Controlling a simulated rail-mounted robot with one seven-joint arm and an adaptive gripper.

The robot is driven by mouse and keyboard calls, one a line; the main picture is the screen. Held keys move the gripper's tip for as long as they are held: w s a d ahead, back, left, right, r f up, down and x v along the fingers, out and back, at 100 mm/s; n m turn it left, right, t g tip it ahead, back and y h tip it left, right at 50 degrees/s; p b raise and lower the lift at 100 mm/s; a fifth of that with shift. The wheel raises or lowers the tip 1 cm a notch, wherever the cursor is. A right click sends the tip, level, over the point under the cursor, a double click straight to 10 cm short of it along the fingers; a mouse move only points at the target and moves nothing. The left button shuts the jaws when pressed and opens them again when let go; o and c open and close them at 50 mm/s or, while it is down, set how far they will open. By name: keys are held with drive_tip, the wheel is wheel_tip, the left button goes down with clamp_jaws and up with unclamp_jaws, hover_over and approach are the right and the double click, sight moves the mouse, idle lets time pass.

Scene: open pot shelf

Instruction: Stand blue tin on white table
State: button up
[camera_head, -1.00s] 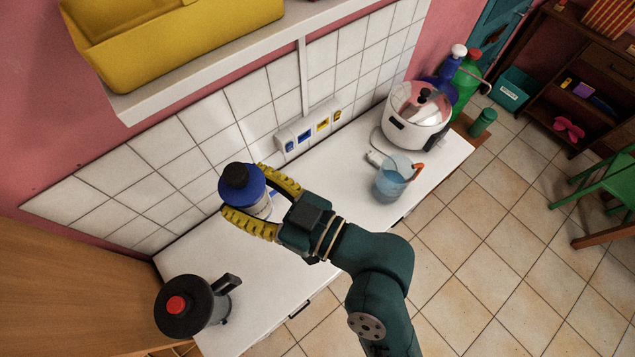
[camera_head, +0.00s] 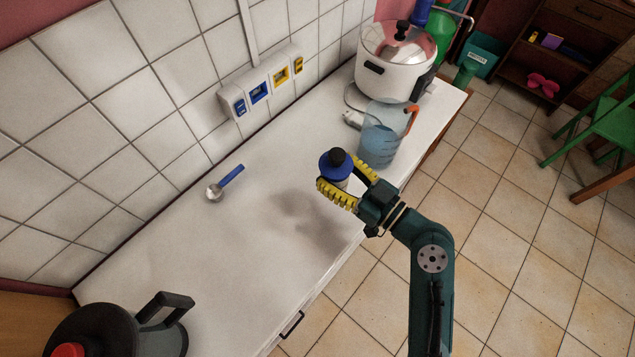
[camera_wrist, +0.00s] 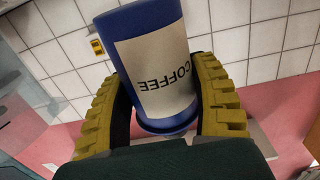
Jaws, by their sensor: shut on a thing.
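The blue tin (camera_head: 337,166) has a dark knobbed lid and a pale label. In the wrist view the tin (camera_wrist: 158,70) shows the word COFFEE, upside down. My gripper (camera_head: 347,187) has its yellow fingers shut around the tin's sides. The tin is near the front edge of the white table (camera_head: 190,255). A shadow lies on the table to the left of the tin, and the tin looks held above the surface. Its base is hidden in the head view.
A blue jug (camera_head: 380,138) stands close behind the tin, with a white cooker (camera_head: 394,75) beyond. A spoon (camera_head: 226,183) with a blue handle lies near the tiled wall. The middle of the table is clear.

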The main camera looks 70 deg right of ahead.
wheel_tip(320, 180, down, 8)
drive_tip(key=shift+r+b, duration=0.15)
drive_tip(key=shift+b, duration=0.65)
drive_tip(key=shift+f+b, duration=0.25)
drive_tip(key=shift+b, duration=0.05)
drive_tip(key=o, duration=1.2)
drive_tip(key=shift+o, duration=0.2)
drive_tip(key=shift+r, duration=0.15)
drive_tip(key=shift+s+r+p, duration=0.1)
drive_tip(key=shift+p, duration=0.25)
drive_tip(key=v, duration=1.1)
drive_tip(key=shift+s+b, duration=0.3)
drive_tip(key=shift+s, duration=0.05)
